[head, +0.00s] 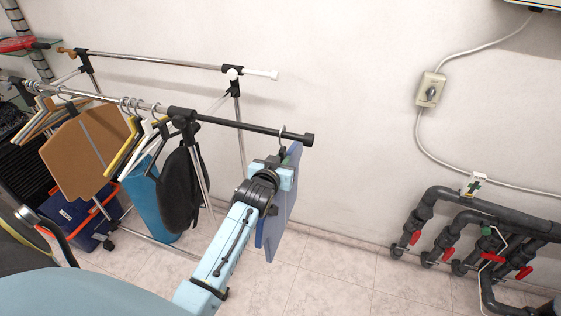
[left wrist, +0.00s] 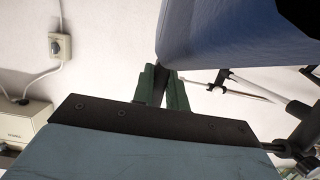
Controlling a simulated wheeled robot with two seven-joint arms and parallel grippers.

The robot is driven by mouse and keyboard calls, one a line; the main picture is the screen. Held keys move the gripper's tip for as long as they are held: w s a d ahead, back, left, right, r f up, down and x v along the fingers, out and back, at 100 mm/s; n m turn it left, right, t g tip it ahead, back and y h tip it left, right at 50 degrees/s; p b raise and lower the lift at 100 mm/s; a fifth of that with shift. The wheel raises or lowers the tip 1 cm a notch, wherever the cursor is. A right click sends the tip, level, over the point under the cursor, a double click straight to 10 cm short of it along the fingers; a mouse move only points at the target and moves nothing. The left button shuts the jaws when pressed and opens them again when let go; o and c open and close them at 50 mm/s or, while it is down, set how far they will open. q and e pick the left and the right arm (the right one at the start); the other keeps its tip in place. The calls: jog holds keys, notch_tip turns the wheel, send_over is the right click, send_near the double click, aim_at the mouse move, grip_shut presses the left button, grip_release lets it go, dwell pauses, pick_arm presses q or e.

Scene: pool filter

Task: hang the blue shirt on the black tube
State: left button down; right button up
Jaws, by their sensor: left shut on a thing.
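The blue shirt (head: 272,232) hangs upright on a hanger just below the free end of the black tube (head: 245,126). Its hanger hook (head: 283,132) shows at the tube, near the end cap; I cannot tell whether it rests on the tube or is only in line with it. My left gripper (head: 284,172) is shut on the blue shirt near its top and partly hides it. In the left wrist view the green fingers (left wrist: 162,88) meet at the edge of the blue shirt (left wrist: 235,38). My right gripper is not in view.
A dark garment (head: 180,188), a blue one (head: 148,200) and a brown one (head: 82,155) hang further left on the rack. A second rail (head: 150,60) runs behind. Black pipes with red valves (head: 470,225) stand at the right. The floor between is clear.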

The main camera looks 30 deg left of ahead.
pick_arm(q)
jog(key=shift+s+f, duration=0.1)
jog(key=shift+f, duration=0.15)
dwell(0.5)
jog(key=c, duration=1.3)
grip_release()
jog(key=shift+f, duration=0.1)
jog(key=shift+s+d, duration=0.1)
jog(key=v, duration=1.3)
jog(key=shift+s, duration=0.15)
